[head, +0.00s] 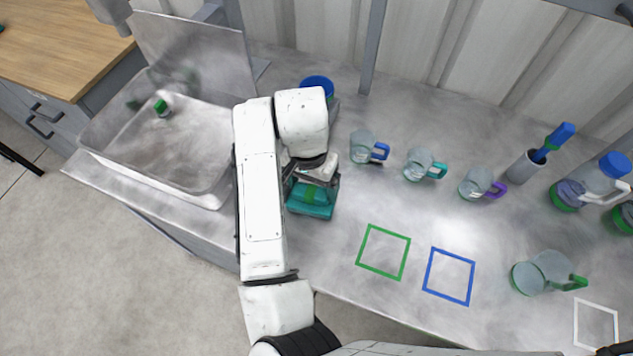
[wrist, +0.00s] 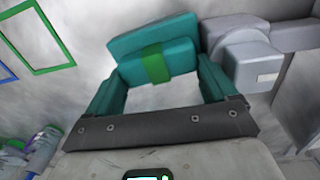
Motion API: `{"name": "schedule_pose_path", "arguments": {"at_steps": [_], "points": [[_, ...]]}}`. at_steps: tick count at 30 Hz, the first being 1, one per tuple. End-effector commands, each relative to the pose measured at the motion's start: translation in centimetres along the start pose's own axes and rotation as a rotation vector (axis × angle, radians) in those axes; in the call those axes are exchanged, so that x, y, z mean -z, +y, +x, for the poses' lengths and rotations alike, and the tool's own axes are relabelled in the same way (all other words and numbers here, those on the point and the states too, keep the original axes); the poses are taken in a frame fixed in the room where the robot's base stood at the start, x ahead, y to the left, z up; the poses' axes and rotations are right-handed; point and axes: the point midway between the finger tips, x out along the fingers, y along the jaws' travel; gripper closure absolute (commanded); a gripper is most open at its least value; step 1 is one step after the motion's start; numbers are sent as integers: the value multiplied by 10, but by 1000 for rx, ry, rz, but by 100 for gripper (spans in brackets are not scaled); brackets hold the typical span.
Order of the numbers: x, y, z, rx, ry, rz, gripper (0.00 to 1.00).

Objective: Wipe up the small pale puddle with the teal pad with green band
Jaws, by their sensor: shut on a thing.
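The teal pad with green band (head: 311,203) is at my gripper (head: 312,188) in the head view, low over the metal counter left of the green square outline. In the wrist view the teal pad (wrist: 125,47) spans the space between the tips of my gripper's two teal fingers (wrist: 160,75), with its green band in the middle. My gripper is shut on the pad. I cannot tell whether the pad touches the counter. I cannot make out the small pale puddle among the pale smears and glare; the arm and pad hide part of the counter.
A metal sink (head: 160,150) with a small green item is at left. Mugs with blue (head: 363,147), teal (head: 419,165) and purple (head: 476,184) handles stand right of my gripper. Green (head: 383,252) and blue (head: 448,277) outlines mark clear counter; a green-handled vessel (head: 545,272) is farther right.

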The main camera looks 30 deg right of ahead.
Motion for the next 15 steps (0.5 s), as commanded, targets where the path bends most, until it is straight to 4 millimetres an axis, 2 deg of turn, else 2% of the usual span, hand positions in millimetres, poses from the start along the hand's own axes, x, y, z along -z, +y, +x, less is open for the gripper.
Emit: {"name": "schedule_pose_path", "arguments": {"at_steps": [1,7,15], "points": [[-6,-28,-6,71,13,-43,63],[-6,-21,-5,72,13,-43,63],[-6,0,-5,71,13,-45,63]]}}
